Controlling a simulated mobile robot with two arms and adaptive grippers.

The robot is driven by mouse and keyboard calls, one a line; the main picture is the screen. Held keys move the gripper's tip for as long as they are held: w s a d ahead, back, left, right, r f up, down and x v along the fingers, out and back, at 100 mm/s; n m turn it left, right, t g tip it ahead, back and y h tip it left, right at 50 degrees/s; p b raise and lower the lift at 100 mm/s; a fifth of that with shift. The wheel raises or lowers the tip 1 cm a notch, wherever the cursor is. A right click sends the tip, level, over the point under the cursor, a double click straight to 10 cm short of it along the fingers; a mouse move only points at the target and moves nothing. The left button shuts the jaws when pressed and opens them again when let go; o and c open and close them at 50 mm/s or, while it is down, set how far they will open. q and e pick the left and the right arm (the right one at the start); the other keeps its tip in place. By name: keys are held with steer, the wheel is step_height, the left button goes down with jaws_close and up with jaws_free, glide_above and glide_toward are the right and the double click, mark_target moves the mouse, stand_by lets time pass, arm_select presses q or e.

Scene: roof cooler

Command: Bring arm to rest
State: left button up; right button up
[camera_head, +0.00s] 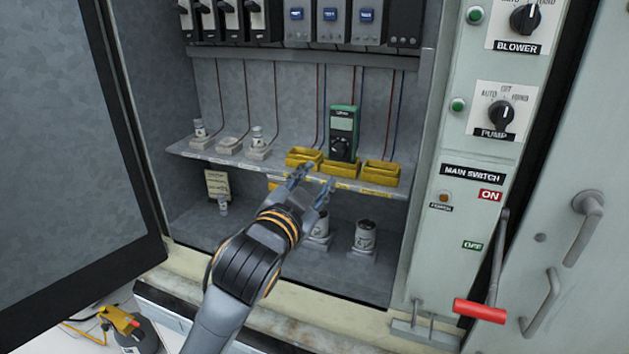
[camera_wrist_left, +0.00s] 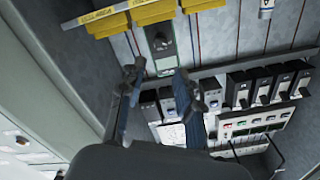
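My left gripper (camera_head: 312,184) reaches into the open cabinet, in front of the shelf with yellow bins. Its two fingers are apart with nothing between them, and they also show in the left wrist view (camera_wrist_left: 158,85). A green multimeter (camera_head: 342,134) stands upright behind the fingertips, in the middle yellow bin (camera_head: 341,170). In the left wrist view the multimeter (camera_wrist_left: 160,38) is beyond the fingers, and the picture is turned over. I cannot tell whether the fingertips touch a bin. My right gripper is in neither view.
The shelf (camera_head: 230,157) holds small fuses at left and yellow bins at right. Canisters (camera_head: 365,237) stand below it, near my arm. The cabinet door (camera_head: 70,150) is open at left. A red-handled main switch lever (camera_head: 480,310) sticks out at right. Breakers (camera_head: 330,20) line the top.

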arm_select(q)
steer(key=s+a+f+n+g+y, duration=0.25)
steer(key=s+a+f, duration=0.2)
steer(key=f, duration=0.65)
steer(key=s+a+f+n+g+y, duration=0.1)
steer(key=s+a+f+n+g, duration=0.25)
steer(key=f, duration=0.75)
steer(key=s+a+f+n+g+y, duration=0.1)
steer(key=s+a+f+g, duration=0.15)
steer(key=s+f, duration=0.4)
steer(key=s+a+f+g, duration=0.2)
steer(key=s+a+f, duration=0.15)
steer(key=s, duration=0.65)
steer(key=s+a+f+n+g+y, duration=0.1)
steer(key=s+a+f+g, duration=0.2)
steer(key=s+f, duration=0.35)
steer(key=s+f+g, duration=0.1)
steer(key=s+f, duration=0.1)
steer(key=f, duration=1.1)
steer(key=s+f+g, duration=0.1)
steer(key=s+f, duration=0.1)
steer(key=f, duration=1)
steer(key=s+a+f, duration=0.3)
steer(key=s+f, duration=1.3)
steer(key=shift+s+f+m+g, duration=0.15)
steer(key=shift+m+g, duration=0.15)
steer(key=shift+g, duration=0.05)
